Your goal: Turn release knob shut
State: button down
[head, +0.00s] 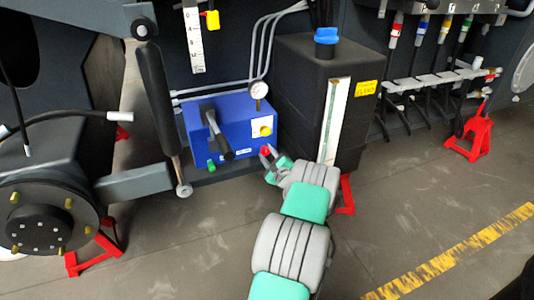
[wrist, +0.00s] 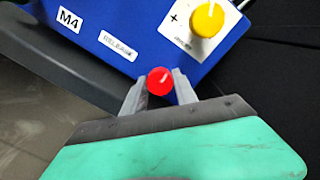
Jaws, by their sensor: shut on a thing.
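The release knob is a small red round knob (wrist: 160,81) low on the front of a blue box (head: 232,128). In the wrist view a white label (wrist: 118,46) reading "RELEASE" is on the blue face above and left of it. The red knob also shows in the head view (head: 265,151). My gripper (wrist: 159,84) has a finger on each side of the knob and is shut on it. In the head view my gripper (head: 268,154) reaches the box's lower right corner from the front right. How far the knob is turned cannot be told.
A yellow knob (wrist: 207,20) on a white plate is just above and right of my gripper. A black lever (head: 217,133), a green knob (head: 211,163) and a gauge (head: 259,90) are also on the box. A dark tank (head: 290,95) stands close on the right.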

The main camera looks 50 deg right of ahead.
jog(key=shift+f+m, duration=0.1)
jog(key=shift+m, duration=0.3)
jog(key=shift+s, duration=0.1)
jog(key=c, duration=1.2)
grip_release()
jog(key=shift+d, duration=0.1)
jog(key=shift+o, duration=1.2)
jog(key=p+v, duration=0.2)
jog(key=v, duration=0.5)
jog(key=shift+s+a, duration=0.25)
jog(key=shift+a, duration=0.05)
